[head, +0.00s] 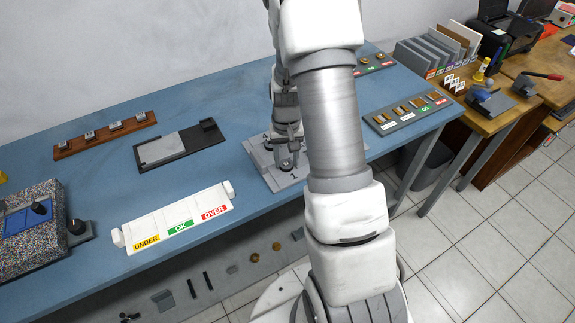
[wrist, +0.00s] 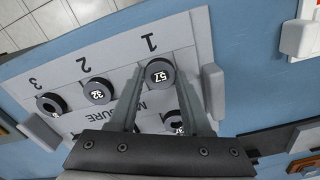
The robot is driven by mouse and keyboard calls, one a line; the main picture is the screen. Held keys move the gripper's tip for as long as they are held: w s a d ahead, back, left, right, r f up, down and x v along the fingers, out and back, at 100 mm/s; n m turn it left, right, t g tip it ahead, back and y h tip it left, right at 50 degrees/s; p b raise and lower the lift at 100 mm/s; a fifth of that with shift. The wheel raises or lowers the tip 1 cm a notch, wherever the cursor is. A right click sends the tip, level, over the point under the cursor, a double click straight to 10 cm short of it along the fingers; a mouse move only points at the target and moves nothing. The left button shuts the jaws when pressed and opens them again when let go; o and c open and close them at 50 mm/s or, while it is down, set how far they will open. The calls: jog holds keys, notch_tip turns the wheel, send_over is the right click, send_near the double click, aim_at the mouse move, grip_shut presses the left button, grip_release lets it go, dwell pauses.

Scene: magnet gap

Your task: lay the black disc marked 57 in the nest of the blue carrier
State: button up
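The black disc marked 57 (wrist: 159,73) sits at place 1 of a light grey plate (wrist: 110,65) lettered MEASURE. My gripper (wrist: 160,75) is open, its two fingers reaching down on either side of this disc, with narrow gaps seeming to show. In the head view my gripper (head: 287,163) is low over the same plate (head: 262,160), and I cannot make out the disc there. A blue piece (head: 16,224), which looks like the blue carrier, lies on a speckled granite block (head: 30,252) at the far left. Its nest is too small to make out.
A disc marked 32 (wrist: 97,91), another black disc (wrist: 50,104) and a partly hidden one (wrist: 177,124) share the plate. On the blue table (head: 100,180) are a white UNDER/OK/OVER tray (head: 178,222), a black fixture (head: 180,146) and a brown rack (head: 105,135).

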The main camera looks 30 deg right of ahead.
grip_shut()
jog(key=shift+r+p, duration=1.7)
jog(key=shift+r, duration=0.8)
